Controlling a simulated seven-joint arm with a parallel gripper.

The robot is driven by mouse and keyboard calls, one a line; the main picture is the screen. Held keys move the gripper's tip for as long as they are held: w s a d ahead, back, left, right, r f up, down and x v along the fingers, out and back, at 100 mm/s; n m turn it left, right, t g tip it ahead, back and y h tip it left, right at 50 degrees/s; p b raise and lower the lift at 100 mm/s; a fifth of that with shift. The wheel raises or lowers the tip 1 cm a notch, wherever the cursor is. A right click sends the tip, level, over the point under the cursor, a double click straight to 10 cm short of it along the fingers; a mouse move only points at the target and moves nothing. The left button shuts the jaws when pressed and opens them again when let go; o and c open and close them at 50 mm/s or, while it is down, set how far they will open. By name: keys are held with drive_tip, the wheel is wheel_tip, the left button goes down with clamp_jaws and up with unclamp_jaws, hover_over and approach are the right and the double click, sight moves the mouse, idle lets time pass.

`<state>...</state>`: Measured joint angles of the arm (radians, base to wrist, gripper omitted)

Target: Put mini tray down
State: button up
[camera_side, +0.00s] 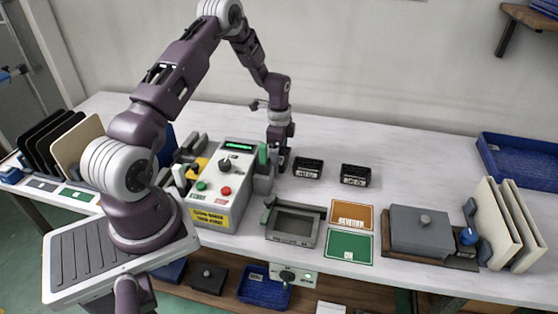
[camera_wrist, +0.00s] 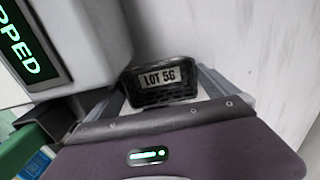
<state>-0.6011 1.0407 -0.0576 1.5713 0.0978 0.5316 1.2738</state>
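A small black mini tray (camera_wrist: 160,85) with a white label reading "LOT 56" sits between my fingers in the wrist view, with a finger against each side. My gripper (camera_wrist: 162,88) looks shut on it. In the side view my gripper (camera_side: 283,164) points down, low over the white table, just right of the grey control box; the tray in it is mostly hidden there. I cannot tell whether the held tray touches the table. Two other black mini trays with labels, one nearer (camera_side: 308,168) and one further right (camera_side: 355,175), stand on the table right of my gripper.
The grey control box (camera_side: 226,180) with its green display is close to my gripper's left. A grey open tray (camera_side: 293,225), an orange card (camera_side: 352,215) and a green card (camera_side: 349,246) lie in front. A grey lidded block (camera_side: 418,232) stands right. The table's back is clear.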

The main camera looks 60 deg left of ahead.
drive_tip(key=c, duration=1.1)
wheel_tip(320, 180, up, 18)
hover_over(364, 217)
wheel_tip(364, 217, down, 8)
wheel_tip(364, 217, down, 10)
drive_tip(key=shift+w+r, duration=0.1)
